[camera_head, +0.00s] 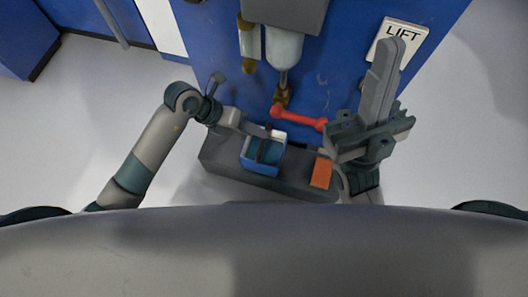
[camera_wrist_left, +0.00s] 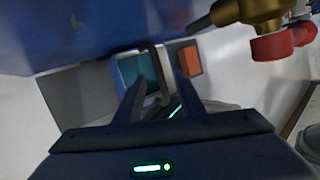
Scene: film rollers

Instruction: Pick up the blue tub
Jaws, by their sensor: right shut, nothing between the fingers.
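The blue tub (camera_head: 260,168) stands on a low dark grey bench. It has a teal inside and a dark handle arching over it. In the left wrist view the tub (camera_wrist_left: 121,78) lies beyond the fingers, partly hidden by them. My left gripper (camera_head: 266,134) is over the tub's far side. In the left wrist view its two fingers (camera_wrist_left: 160,78) are apart, with the dark handle (camera_wrist_left: 150,50) showing between them. I cannot tell whether they touch it. My right gripper (camera_head: 388,62) is shut and empty, to the right of the bench, apart from the tub.
An orange block (camera_head: 321,172) sits at the right of the bench (camera_head: 220,158). A red lever (camera_head: 298,117) on a brass fitting sticks out from the blue panel (camera_head: 340,40) just beyond the tub. A "LIFT" sign (camera_head: 403,35) is at the upper right. Floor is clear at both sides.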

